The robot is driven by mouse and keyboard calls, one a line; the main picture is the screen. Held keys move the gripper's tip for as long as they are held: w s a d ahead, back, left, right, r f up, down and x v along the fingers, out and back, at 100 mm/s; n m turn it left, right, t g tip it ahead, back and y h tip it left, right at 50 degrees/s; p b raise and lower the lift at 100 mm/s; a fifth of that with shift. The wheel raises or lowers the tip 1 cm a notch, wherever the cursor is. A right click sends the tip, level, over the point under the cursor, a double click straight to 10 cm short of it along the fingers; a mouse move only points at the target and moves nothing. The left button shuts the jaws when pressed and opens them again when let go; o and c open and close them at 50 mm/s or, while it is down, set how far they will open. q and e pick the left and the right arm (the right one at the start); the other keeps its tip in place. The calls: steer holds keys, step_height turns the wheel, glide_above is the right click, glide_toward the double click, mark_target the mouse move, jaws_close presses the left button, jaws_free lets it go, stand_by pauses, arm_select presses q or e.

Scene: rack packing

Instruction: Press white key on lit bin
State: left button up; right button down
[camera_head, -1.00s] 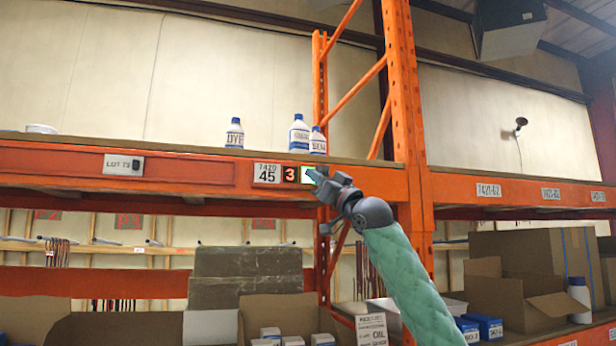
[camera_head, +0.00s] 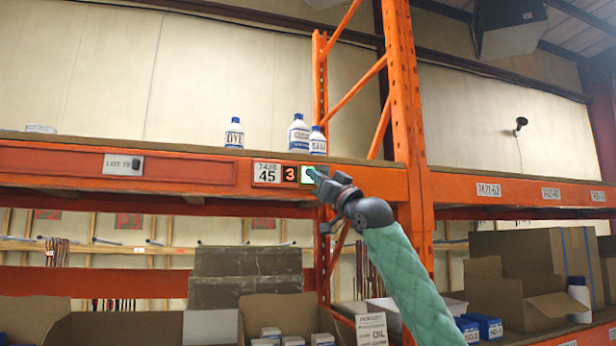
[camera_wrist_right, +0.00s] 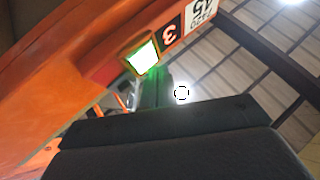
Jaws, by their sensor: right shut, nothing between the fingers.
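The white key (camera_head: 307,175) glows with a green border on the orange shelf beam, just right of a small red-lit display reading 3 (camera_head: 290,174) and the label 7420 45 (camera_head: 267,173). My right gripper (camera_head: 317,177) is shut and empty, its tips at the key and covering part of it. In the right wrist view the lit key (camera_wrist_right: 143,57) shows bright white-green, with the dark gripper fingers (camera_wrist_right: 160,105) close below it. Whether the tips touch the key cannot be told. My left gripper is not in view.
Several white-and-blue bottles (camera_head: 299,134) stand on the shelf above the beam. An orange upright (camera_head: 403,100) rises right of my gripper. Open cardboard boxes (camera_head: 515,296) fill the lower shelf. The space before the beam's left part is clear.

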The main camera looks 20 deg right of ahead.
steer(key=shift+w, duration=0.1)
stand_by(0.6)
steer(key=shift+w+r+p, duration=0.1)
steer(key=shift+w+p, duration=0.15)
steer(key=shift+p, duration=0.05)
steer(key=shift+w, duration=0.45)
stand_by(0.7)
steer(key=shift+s, duration=0.1)
stand_by(0.3)
steer(key=shift+s, duration=0.75)
